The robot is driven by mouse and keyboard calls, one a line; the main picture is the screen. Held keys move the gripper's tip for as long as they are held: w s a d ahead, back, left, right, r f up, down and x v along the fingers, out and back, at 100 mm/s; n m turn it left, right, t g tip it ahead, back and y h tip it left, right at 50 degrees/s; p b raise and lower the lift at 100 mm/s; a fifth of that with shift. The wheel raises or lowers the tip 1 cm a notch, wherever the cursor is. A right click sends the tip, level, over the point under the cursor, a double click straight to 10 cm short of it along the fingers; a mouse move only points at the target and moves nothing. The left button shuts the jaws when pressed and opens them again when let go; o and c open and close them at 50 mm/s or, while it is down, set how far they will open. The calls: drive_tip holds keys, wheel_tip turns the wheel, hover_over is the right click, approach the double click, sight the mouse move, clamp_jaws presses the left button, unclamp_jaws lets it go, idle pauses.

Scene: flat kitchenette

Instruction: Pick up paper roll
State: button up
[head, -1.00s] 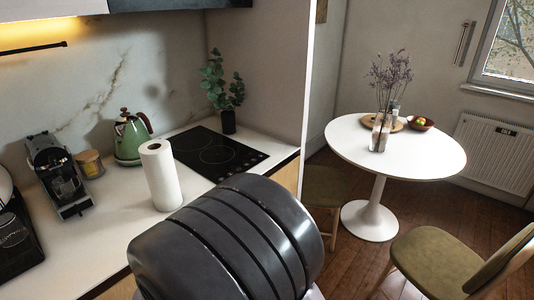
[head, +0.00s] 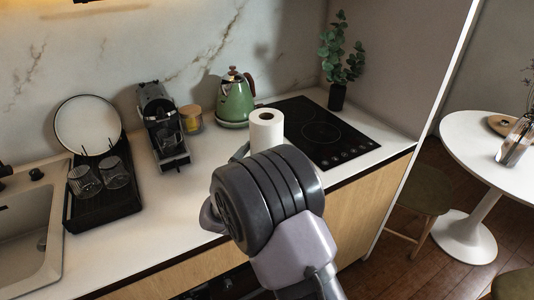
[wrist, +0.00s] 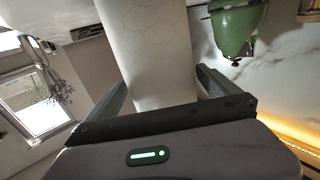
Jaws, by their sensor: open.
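The white paper roll (head: 267,129) stands upright on the counter, in front of the hob and the kettle. My dark arm hides its lower part in the head view. In the wrist view the roll (wrist: 156,45) fills the space between the two fingers of my gripper (wrist: 160,88). The fingers are open, one on each side of the roll. A gap shows on the right; contact on the left cannot be told. In the head view my gripper is mostly hidden behind my own wrist.
A green kettle (head: 235,99) stands behind the roll, with a yellow jar (head: 190,119) and a coffee machine (head: 161,125) to the left. A black hob (head: 320,132) lies to the right. A dish rack (head: 104,195) and a sink (head: 27,235) are farther left.

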sight(266, 140)
drive_tip(key=shift+w+d, duration=0.15)
drive_tip(key=shift+w, duration=0.5)
drive_tip(key=c, duration=1.4)
drive_tip(key=shift+o, duration=0.2)
wheel_tip(266, 140, up, 4)
drive_tip(key=shift+p, duration=0.8)
drive_tip(key=s+a+r+p, duration=0.1)
drive_tip(key=s+a+p, duration=0.1)
drive_tip(key=s+a, duration=0.8)
drive_tip(key=shift+v, duration=1.05)
